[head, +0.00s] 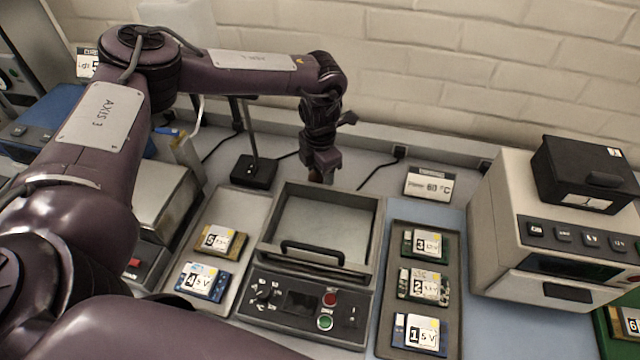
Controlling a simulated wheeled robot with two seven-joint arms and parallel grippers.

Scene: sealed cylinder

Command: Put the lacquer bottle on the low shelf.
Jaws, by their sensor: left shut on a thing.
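My left gripper (320,174) points down above the back edge of the open-topped bench unit, near the wall. It is shut on a small reddish-brown thing (317,177), of which only a little shows between the fingers. I cannot tell for sure whether this is the lacquer bottle. No other bottle is clear in view, and I cannot make out a low shelf. My right gripper is not in view.
The bench unit (262,280) has a handle and buttons. Trays of numbered boards flank it, left (222,287) and right (382,335). A beige instrument (495,220) with a black box (587,170) on top stands right. A "60 °C" sign (430,184) stands behind.

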